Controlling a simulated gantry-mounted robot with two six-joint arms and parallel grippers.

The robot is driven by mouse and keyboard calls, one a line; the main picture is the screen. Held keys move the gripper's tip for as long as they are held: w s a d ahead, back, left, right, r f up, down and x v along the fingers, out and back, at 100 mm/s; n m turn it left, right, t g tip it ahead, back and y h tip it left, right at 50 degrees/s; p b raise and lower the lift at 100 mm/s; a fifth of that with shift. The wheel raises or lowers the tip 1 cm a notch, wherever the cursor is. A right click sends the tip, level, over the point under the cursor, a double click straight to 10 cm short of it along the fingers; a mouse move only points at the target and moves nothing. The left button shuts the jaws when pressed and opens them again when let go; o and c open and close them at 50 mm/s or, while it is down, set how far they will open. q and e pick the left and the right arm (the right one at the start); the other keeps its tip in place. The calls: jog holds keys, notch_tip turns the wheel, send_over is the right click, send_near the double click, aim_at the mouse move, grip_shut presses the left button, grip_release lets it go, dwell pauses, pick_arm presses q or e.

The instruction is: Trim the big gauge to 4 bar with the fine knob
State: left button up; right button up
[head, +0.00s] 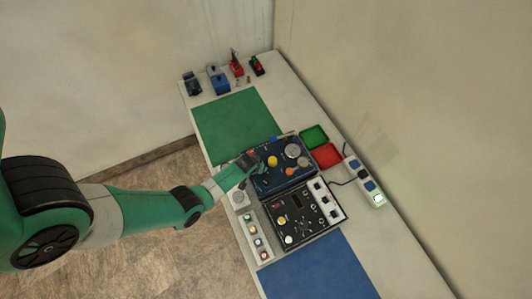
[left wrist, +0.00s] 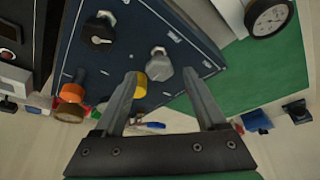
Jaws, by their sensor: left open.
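My left gripper (head: 252,161) is over the left part of the dark blue panel (head: 286,181) in the head view. In the left wrist view the left gripper (left wrist: 161,78) is open, and a grey knob (left wrist: 160,64) shows between and just beyond its fingertips. I cannot tell whether they touch it. A yellow knob (left wrist: 140,85) is partly behind the left finger. A black knob (left wrist: 100,28) and an orange knob (left wrist: 72,92) sit farther left. A round grey gauge (head: 293,150) is on the panel; its reading is too small to tell. My right gripper is not in view.
A white-dialled gauge (left wrist: 268,16) is at the wrist view's top right, its needle unclear. A black control box (head: 305,213), green tray (head: 314,136), red tray (head: 327,156) and power strip (head: 365,182) stand nearby. The green mat (head: 238,122) is clear.

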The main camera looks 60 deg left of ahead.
pick_arm(q)
jog(key=shift+w+a+f, duration=0.1)
jog(key=shift+a+f, duration=0.05)
jog(key=shift+f, duration=0.45)
jog(key=shift+c, duration=0.3)
grip_shut()
jog(key=shift+r+m, duration=0.1)
jog(key=shift+m, duration=0.3)
jog(key=m+t+h, duration=0.1)
jog(key=m, duration=0.2)
jog(key=m+h+b, duration=0.1)
jog(key=m+h, duration=0.1)
jog(key=m, duration=0.3)
jog(key=shift+a, duration=0.15)
